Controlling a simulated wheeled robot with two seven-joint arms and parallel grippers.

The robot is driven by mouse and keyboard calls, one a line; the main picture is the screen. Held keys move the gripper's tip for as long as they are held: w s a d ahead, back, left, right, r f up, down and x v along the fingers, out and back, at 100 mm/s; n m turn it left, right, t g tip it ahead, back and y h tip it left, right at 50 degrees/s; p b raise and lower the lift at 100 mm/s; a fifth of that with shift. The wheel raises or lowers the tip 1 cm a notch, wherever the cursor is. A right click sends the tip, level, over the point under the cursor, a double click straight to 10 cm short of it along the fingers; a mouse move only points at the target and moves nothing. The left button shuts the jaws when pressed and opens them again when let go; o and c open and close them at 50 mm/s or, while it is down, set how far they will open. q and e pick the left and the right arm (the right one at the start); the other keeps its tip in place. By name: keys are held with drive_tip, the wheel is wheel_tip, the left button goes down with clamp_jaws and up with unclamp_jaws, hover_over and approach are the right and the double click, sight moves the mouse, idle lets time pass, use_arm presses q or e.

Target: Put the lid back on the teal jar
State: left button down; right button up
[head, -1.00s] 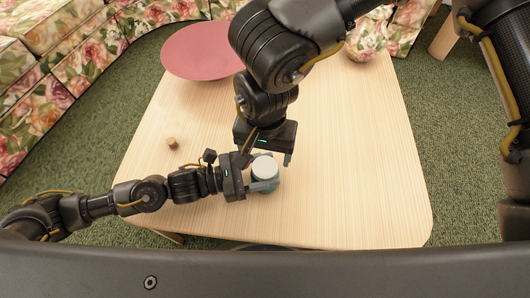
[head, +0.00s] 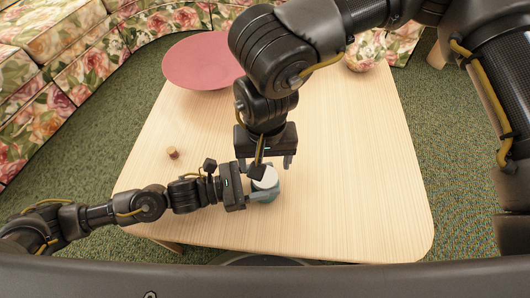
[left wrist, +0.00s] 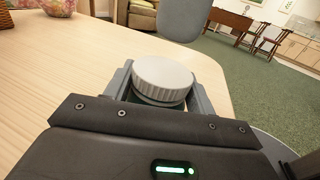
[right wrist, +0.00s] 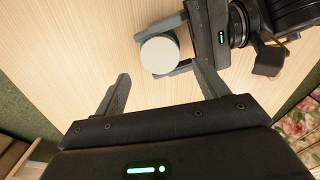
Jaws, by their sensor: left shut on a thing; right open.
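The teal jar (head: 267,195) stands near the front of the wooden table, and a round white ribbed lid (head: 265,178) sits over its mouth. The lid also shows in the left wrist view (left wrist: 163,77) and the right wrist view (right wrist: 160,54). I cannot tell whether it is fully seated. My left gripper (head: 262,190) reaches in from the left and is shut on the jar, a finger on either side below the lid. My right gripper (head: 266,164) is open and empty, just behind the jar. In its own view the lid is beyond its fingertips (right wrist: 160,82).
A pink plate (head: 203,62) lies at the table's back left. A small brown cylinder (head: 172,153) lies on the left side. A floral round object (head: 361,57) is at the back right. A floral sofa (head: 75,80) lies beyond the left.

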sight(265, 176)
drive_tip(key=shift+f, duration=2.7)
drive_tip(key=c, duration=1)
drive_tip(key=m, duration=0.3)
drive_tip(key=o, duration=1.1)
